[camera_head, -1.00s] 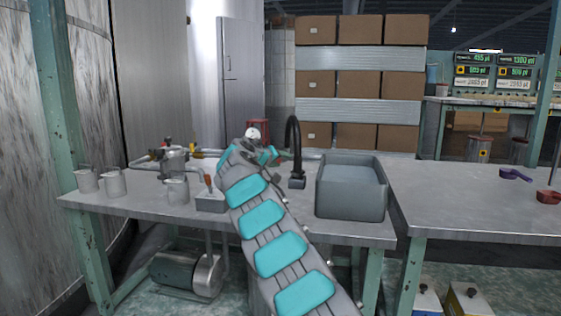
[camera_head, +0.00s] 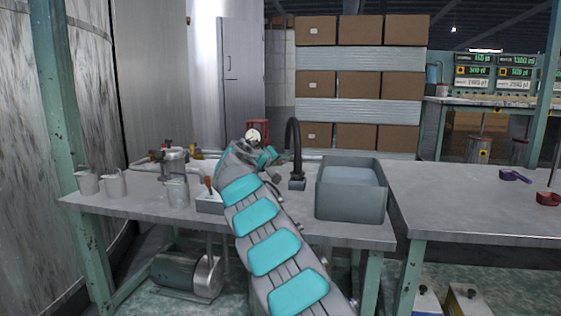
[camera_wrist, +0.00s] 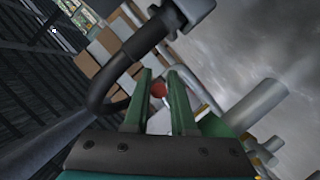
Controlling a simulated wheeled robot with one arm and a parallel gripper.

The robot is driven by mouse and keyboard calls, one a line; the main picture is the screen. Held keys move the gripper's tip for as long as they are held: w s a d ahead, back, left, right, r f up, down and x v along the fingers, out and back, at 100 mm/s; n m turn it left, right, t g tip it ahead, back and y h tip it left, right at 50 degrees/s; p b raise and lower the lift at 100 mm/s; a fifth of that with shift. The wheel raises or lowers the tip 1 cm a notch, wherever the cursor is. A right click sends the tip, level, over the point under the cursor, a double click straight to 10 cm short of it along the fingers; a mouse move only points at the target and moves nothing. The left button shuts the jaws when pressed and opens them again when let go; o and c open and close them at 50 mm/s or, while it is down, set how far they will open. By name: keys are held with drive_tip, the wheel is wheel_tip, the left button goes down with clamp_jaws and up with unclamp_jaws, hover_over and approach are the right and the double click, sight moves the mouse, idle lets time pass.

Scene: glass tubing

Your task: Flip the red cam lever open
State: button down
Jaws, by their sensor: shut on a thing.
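A small red rounded part (camera_wrist: 158,90), which looks like the end of the red cam lever, shows between the two green fingers of my gripper (camera_wrist: 161,82) in the wrist view. The fingers are shut on it. The rest of the lever and what it is mounted on are hidden by the fingers. In the head view my gripper (camera_head: 265,157) is over the back of the left workbench, and my arm hides the lever and the fingertips.
A black gooseneck pipe (camera_head: 293,140) rises right of my gripper; it also arches close by in the wrist view (camera_wrist: 112,82). A grey basin (camera_head: 350,200) stands right of it. Metal cups (camera_head: 87,182) and pump fittings (camera_head: 173,160) stand left on the workbench (camera_head: 140,205).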

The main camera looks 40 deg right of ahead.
drive_tip(key=shift+r+n+h+p, duration=0.3)
drive_tip(key=shift+r+n+p, duration=0.05)
drive_tip(key=shift+r+n, duration=0.25)
drive_tip(key=c, duration=0.8)
unclamp_jaws()
drive_tip(key=shift+v, duration=0.8)
drive_tip(key=v, duration=0.6)
drive_tip(key=shift+a, duration=0.15)
